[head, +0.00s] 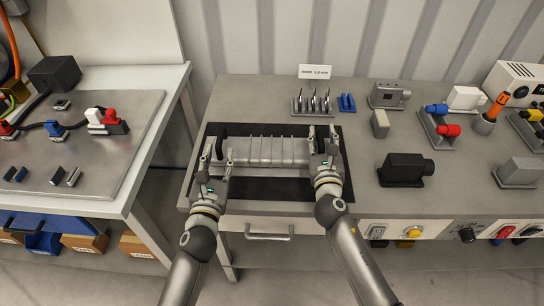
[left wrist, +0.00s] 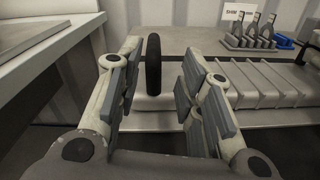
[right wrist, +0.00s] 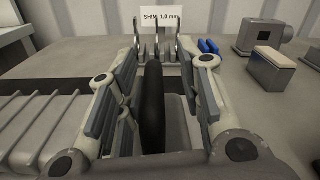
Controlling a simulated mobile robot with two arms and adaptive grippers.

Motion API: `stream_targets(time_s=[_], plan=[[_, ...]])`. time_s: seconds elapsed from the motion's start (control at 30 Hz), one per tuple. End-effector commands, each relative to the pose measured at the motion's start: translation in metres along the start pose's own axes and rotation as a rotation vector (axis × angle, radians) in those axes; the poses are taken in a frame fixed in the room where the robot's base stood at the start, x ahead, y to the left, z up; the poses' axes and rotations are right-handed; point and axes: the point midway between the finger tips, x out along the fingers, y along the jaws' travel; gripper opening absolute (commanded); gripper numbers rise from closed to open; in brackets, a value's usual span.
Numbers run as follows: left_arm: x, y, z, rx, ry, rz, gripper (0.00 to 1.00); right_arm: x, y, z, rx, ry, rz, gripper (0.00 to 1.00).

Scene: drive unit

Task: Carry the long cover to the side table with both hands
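The long cover (head: 270,150) is a grey ribbed piece with a black upright handle at each end. It lies at the dark recess of the grey bench (head: 255,100). My left gripper (head: 217,162) is open at its left end; in the left wrist view the left handle (left wrist: 153,62) stands between the spread fingers, towards their tips. My right gripper (head: 322,142) is open at the right end; in the right wrist view the right handle (right wrist: 152,105) stands between the fingers, with gaps visible beside it. The side table (head: 150,100) stands at the left.
The side table carries a black box (head: 54,74), connectors and small blocks; its right part is bare. A gap separates it from the bench. A shim sign (head: 315,72) and rack (head: 313,104) stand behind the cover. A black motor-like part (head: 402,169) lies to the right.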

Motion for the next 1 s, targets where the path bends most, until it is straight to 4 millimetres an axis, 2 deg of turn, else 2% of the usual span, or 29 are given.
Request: stream_targets(time_s=[0.2, 0.33, 0.8, 1.0], plan=[[-0.011, -0.001, 0.000, -0.001, 0.000, -0.002, 0.34, -0.002, 0.001, -0.001, 0.000, 0.002, 0.001, 0.34], [-0.012, -0.001, 0.000, -0.001, -0.001, -0.002, 0.34, -0.012, 0.001, -0.002, -0.001, 0.002, 0.002, 0.34], [-0.012, -0.001, 0.000, -0.001, -0.001, -0.001, 0.34, -0.098, 0.000, -0.002, 0.000, 0.004, 0.001, 0.34], [-0.012, -0.001, 0.000, -0.001, -0.001, -0.001, 0.34, -0.116, 0.000, -0.001, 0.000, 0.001, 0.001, 0.34]])
